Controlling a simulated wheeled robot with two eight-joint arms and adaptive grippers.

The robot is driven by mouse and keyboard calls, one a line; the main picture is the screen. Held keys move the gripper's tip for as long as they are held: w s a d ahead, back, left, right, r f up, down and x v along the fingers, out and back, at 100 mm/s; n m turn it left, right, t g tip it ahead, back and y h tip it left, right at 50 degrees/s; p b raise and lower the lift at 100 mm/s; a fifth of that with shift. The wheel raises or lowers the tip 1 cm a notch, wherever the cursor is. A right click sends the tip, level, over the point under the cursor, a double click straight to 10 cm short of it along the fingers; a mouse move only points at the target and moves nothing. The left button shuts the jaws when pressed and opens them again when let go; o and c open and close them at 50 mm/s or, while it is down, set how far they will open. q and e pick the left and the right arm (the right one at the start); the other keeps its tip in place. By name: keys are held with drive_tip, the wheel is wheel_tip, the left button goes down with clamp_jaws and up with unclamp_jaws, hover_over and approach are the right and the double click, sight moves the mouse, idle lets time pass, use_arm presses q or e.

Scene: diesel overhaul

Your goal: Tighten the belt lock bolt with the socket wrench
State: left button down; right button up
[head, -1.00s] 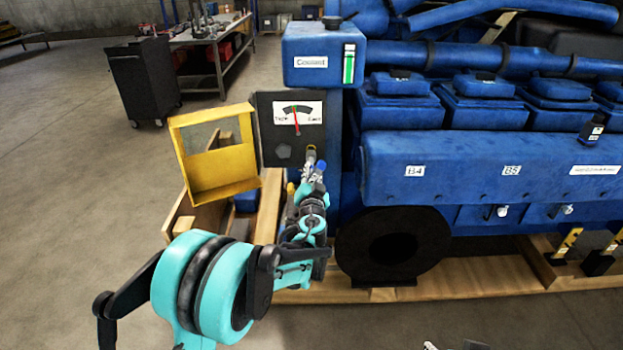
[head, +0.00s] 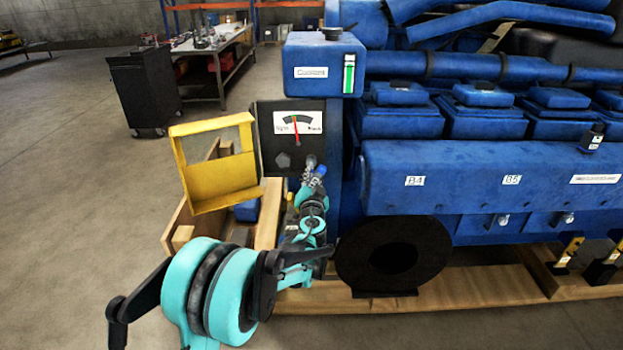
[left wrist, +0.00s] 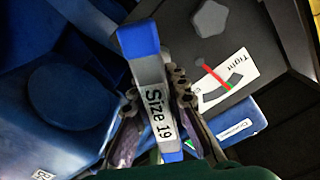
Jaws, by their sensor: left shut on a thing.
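My left gripper (head: 312,182) is shut on the socket wrench (left wrist: 153,95), a grey tool with blue ends and a "Size 19" label. The wrench also shows small in the head view (head: 321,170), just right of the black panel's lower part. A dark grey five-sided bolt head (head: 283,160), which looks like the belt lock bolt, sits on that panel below the gauge. It also shows at the top of the left wrist view (left wrist: 210,18), apart from the wrench's visible blue end. The wrench's socket cannot be made out. My right gripper is out of view.
An open yellow guard (head: 215,192) stands left of the panel. The blue engine (head: 480,180) and a black ring-shaped wheel (head: 352,262) lie to the right. A blue coolant tank (head: 318,72) is above.

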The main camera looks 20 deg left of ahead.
use_arm(q)
drive_tip(key=m, duration=0.6)
drive_tip(key=shift+b, duration=0.3)
drive_tip(key=m, duration=1)
drive_tip(key=shift+b, duration=0.35)
drive_tip(key=m, duration=0.5)
drive_tip(key=shift+w+r, duration=0.1)
drive_tip(key=shift+n, duration=0.3)
drive_tip(key=c, duration=2.2)
unclamp_jaws()
clamp_jaws()
